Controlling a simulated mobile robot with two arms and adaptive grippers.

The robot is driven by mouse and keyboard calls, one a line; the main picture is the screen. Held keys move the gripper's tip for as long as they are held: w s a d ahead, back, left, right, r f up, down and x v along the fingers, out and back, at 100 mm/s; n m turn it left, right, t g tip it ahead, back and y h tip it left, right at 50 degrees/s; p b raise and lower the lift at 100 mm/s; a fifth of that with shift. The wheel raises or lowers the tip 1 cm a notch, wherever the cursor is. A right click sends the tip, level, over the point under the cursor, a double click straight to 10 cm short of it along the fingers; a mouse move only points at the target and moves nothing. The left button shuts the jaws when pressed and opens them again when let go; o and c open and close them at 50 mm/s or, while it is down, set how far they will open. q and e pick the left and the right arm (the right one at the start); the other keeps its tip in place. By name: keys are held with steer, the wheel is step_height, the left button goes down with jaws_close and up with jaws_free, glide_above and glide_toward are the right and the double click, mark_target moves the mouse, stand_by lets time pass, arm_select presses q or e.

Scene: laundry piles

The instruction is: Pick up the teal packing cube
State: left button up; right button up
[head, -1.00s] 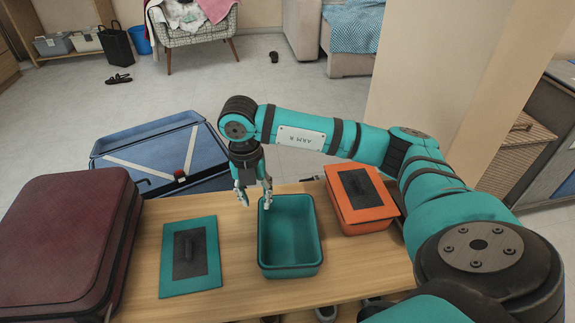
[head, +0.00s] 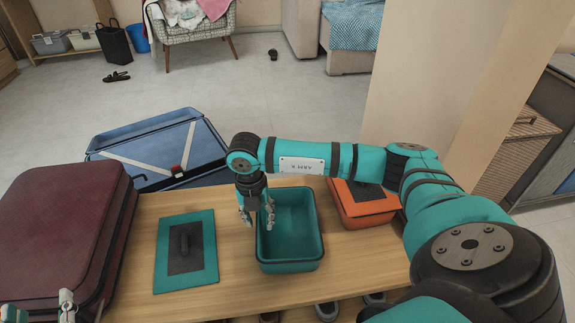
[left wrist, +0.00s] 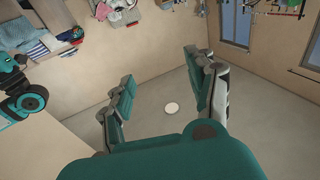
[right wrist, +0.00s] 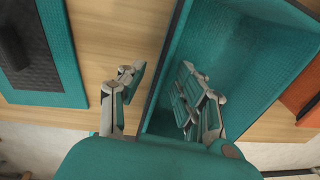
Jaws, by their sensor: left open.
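The teal packing cube (head: 292,267) stands open and empty on the wooden table in the head view. Its teal lid (head: 205,274) with a dark panel and handle lies flat to its left. My right gripper (head: 258,217) is at the cube's left wall. In the right wrist view its fingers are apart, one outside over the table and one inside the cube (right wrist: 235,45), with the wall between them. My left gripper (head: 38,309) is at the bottom left of the head view, by the maroon suitcase. It is open and empty, pointing into the room in the left wrist view (left wrist: 163,95).
The maroon suitcase (head: 65,230) fills the table's left side. A lidded orange cube (head: 352,217) stands close to the teal cube's right. A blue open suitcase (head: 150,152) lies beyond the table. Bare wood (head: 235,292) shows in front of the teal cube.

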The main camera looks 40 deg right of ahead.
steer(key=shift+f, duration=0.55)
arm_select(q)
steer(key=shift+d+r+t, duration=0.1)
steer(key=shift+r+t, duration=0.4)
steer(key=shift+r, duration=0.3)
arm_select(e)
steer(key=shift+c, duration=0.2)
jaws_close()
steer(key=shift+r, duration=0.1)
